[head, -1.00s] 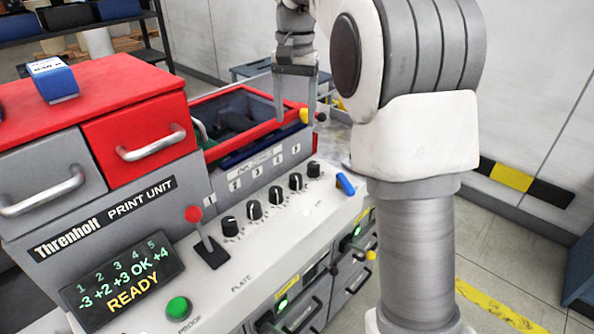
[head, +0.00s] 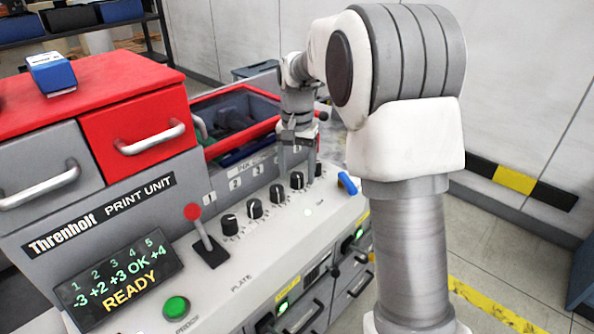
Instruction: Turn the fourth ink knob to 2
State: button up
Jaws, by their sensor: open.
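The row of black ink knobs runs along the sloping grey panel of the print unit in the head view. The fourth ink knob (head: 297,181) is at the right part of the row, with a pale pointer mark. My gripper (head: 298,168) is open and points down over it, one finger to each side in the picture. I cannot tell whether the fingers touch it. The third knob (head: 277,194) is just left of it. The display (head: 118,281) reads -3, +2, +3, OK, +4 and READY.
A red-topped lever (head: 203,236) and a green button (head: 176,306) are left of the knobs. A blue handle (head: 347,183) stands close on the right. An open red-rimmed tray (head: 250,137) lies behind the knobs.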

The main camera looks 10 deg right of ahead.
grip_shut()
dwell(0.3)
jog(key=n+p, duration=0.1)
jog(key=n, duration=0.1)
jog(key=shift+r+n, duration=0.15)
jog(key=shift+n, duration=0.15)
jog(key=shift+n+p, duration=0.5)
jog(key=shift+n, duration=1)
grip_release()
